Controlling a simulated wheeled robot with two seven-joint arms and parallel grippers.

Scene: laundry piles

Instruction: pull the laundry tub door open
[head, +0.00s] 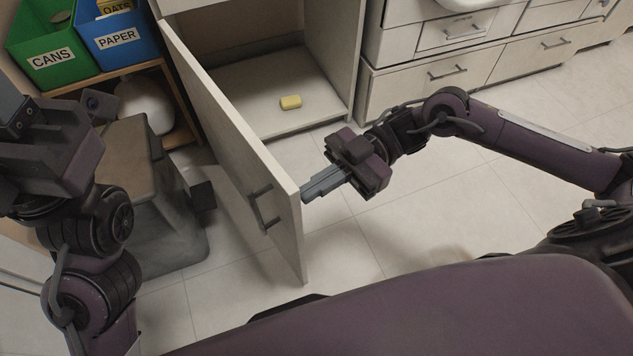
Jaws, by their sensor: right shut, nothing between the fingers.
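The laundry tub door (225,120) stands wide open, swung out from the pale cabinet (355,60). Its dark bar handle (263,207) is on the outer face, near the free edge. My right gripper (306,190) is shut and empty, with its fingertips close to the inner side of the door near that free edge. I cannot tell whether they touch it. My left gripper (12,105) is at the left edge of the view, partly cut off, well away from the door. Its finger opening cannot be made out.
A grey-brown bin (160,225) stands left of the door. A green CANS bin (50,57) and a blue PAPER bin (115,40) sit on a wooden shelf. Tiled floor is clear right of the door.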

